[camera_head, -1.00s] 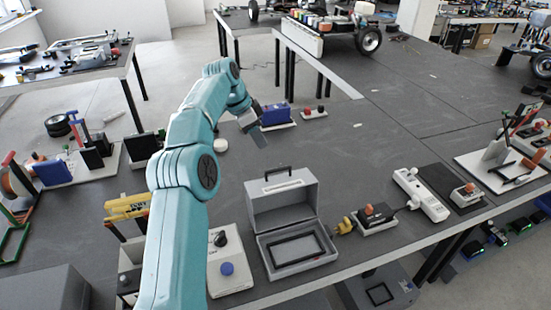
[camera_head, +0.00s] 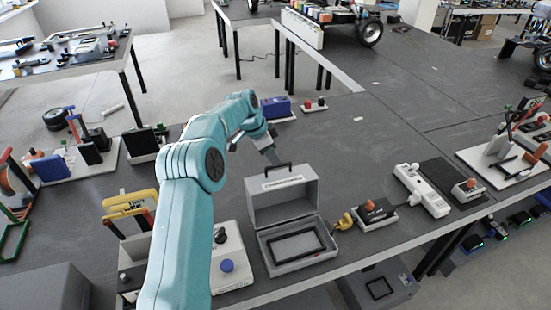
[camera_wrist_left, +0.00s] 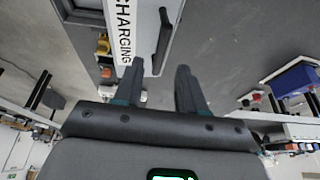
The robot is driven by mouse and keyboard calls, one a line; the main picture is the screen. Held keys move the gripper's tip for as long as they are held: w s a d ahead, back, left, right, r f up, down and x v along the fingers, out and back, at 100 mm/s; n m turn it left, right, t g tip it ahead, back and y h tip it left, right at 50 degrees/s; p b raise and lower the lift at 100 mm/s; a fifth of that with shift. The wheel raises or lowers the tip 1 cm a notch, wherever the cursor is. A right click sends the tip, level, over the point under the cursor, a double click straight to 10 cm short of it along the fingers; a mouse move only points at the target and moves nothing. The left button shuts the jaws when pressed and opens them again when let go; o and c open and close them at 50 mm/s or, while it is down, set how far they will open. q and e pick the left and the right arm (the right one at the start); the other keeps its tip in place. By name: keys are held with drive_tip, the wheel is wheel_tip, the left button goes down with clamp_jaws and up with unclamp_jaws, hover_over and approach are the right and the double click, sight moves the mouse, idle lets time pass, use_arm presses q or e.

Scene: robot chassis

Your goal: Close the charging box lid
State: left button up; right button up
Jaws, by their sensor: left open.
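The grey charging box (camera_head: 288,228) stands open near the table's front edge, its lid (camera_head: 283,195) raised upright at the back with a black handle (camera_head: 277,170) on top. The box's tray holds a black rectangular frame. My left gripper (camera_head: 272,157) is just behind the raised lid, near the handle, apart from it as far as I can tell. In the left wrist view its two dark fingers (camera_wrist_left: 158,85) are spread and empty, with the lid's white label (camera_wrist_left: 122,30) reading CHARGING and the handle (camera_wrist_left: 163,40) ahead of them. My right gripper is out of view.
A panel with a blue button (camera_head: 227,265) is left of the box. A red-knobbed block (camera_head: 376,211) with a yellow plug (camera_head: 345,221) and a white power strip (camera_head: 420,190) lie to the right. A blue box (camera_head: 276,107) stands behind.

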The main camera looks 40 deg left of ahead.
use_arm(q)
drive_tip(key=x, duration=0.2)
drive_tip(key=shift+w+d+f, duration=0.15)
drive_tip(key=shift+d+f, duration=0.05)
drive_tip(key=shift+w+f+p, duration=0.2)
drive_tip(key=shift+f+p, duration=0.1)
drive_tip(key=shift+f, duration=0.3)
